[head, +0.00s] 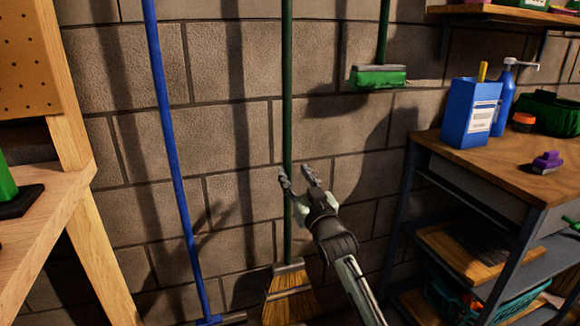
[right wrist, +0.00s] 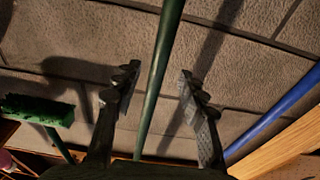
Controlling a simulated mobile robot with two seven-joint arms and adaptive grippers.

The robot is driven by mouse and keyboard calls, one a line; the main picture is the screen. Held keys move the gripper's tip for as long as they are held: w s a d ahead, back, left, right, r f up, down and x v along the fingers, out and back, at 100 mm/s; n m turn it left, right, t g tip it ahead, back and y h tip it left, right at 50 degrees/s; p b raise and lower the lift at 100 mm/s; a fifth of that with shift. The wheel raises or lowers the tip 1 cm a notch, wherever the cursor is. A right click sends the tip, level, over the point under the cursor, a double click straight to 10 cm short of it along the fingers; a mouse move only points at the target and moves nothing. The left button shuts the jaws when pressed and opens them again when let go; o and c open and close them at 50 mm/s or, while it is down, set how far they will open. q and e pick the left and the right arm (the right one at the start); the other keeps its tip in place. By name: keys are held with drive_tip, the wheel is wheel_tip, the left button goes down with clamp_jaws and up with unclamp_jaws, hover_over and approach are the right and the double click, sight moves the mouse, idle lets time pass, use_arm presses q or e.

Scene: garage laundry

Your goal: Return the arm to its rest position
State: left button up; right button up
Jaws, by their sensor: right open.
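My right gripper (head: 298,178) is raised in front of the block wall in the head view, with its fingers spread apart. A green broom handle (head: 287,100) stands upright just behind the fingertips; its straw head (head: 289,292) is low down. In the right wrist view the green handle (right wrist: 162,75) shows between the two open fingers (right wrist: 158,95), touching neither as far as I can see. My left gripper is in neither view.
A blue pole (head: 170,140) leans left of the broom. A green brush head (head: 378,76) hangs at upper right. A wooden workbench (head: 500,170) with a blue box (head: 469,115) stands on the right. A wooden shelf unit (head: 45,225) stands on the left.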

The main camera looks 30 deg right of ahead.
drive_tip(key=r+v, duration=0.1)
drive_tip(key=v, duration=0.5)
drive_tip(key=s+a+f+n+g+y, duration=0.1)
drive_tip(key=s+a+f+g, duration=0.15)
drive_tip(key=f, duration=0.65)
drive_tip(key=s+a+f+g, duration=0.1)
drive_tip(key=s+f+g, duration=0.15)
drive_tip(key=f, duration=0.65)
drive_tip(key=s+a+f+n+g+y, duration=0.1)
drive_tip(key=s+a+f+g, duration=0.15)
drive_tip(key=f, duration=0.55)
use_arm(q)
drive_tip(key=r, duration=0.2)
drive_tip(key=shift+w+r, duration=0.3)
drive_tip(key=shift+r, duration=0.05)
use_arm(e)
drive_tip(key=s+a+f+n+g, duration=0.1)
drive_tip(key=s+f+g, duration=0.3)
drive_tip(key=s+f, duration=0.5)
drive_tip(key=s+a+f+n+g+y, duration=0.1)
drive_tip(key=s+a+f+g, duration=0.2)
drive_tip(key=s+f, duration=0.6)
drive_tip(key=s+g, duration=0.1)
drive_tip(key=s, duration=0.1)
drive_tip(key=shift+s+a+f, duration=0.35)
